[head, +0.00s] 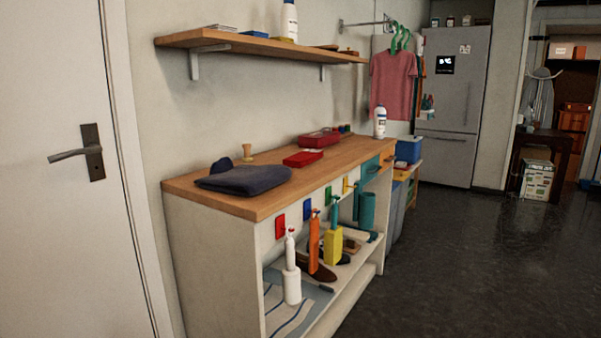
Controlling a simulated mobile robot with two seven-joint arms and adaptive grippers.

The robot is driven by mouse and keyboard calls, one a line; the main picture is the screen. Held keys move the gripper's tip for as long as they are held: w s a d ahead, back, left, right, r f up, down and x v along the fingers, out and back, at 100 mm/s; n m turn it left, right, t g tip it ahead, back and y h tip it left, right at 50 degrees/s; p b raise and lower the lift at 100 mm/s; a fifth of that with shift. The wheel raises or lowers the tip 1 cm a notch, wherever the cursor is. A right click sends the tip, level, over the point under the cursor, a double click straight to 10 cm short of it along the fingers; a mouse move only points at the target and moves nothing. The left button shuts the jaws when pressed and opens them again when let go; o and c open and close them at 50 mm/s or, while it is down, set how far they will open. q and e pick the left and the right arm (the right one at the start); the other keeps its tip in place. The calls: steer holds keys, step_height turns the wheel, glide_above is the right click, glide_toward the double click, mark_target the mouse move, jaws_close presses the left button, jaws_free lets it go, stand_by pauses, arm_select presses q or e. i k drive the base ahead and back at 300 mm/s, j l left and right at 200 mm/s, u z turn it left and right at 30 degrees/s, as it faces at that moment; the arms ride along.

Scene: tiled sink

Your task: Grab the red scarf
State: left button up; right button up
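I cannot make out a red scarf for certain. Two red items lie on the wooden countertop: a flat red item (302,158) and, behind it, a red box-like item (320,138). A pinkish-red shirt-shaped garment (393,80) hangs on green hangers beyond the counter. A folded dark blue cloth (243,180) lies on the near part of the countertop. Neither of my grippers is in view.
The wooden-topped counter (228,202) stands against the wall, with colored hanging tools and an open lower shelf. A wooden shelf (262,45) is above it. A white door (62,230) is at left, a fridge (455,105) at back. Dark floor (470,260) at right is clear.

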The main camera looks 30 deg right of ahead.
mark_target(303, 159)
steer(key=l, duration=0.55)
steer(key=i+l, duration=0.1)
steer(key=l, duration=0.4)
steer(key=l+z, duration=0.1)
steer(key=l, duration=0.45)
steer(key=i+l, duration=0.15)
steer(key=l, duration=0.9)
steer(key=i+l+z, duration=0.1)
steer(key=l, duration=0.45)
steer(key=i+l, duration=0.1)
steer(key=l, duration=0.4)
steer(key=i+l, duration=0.1)
steer(key=l, duration=0.4)
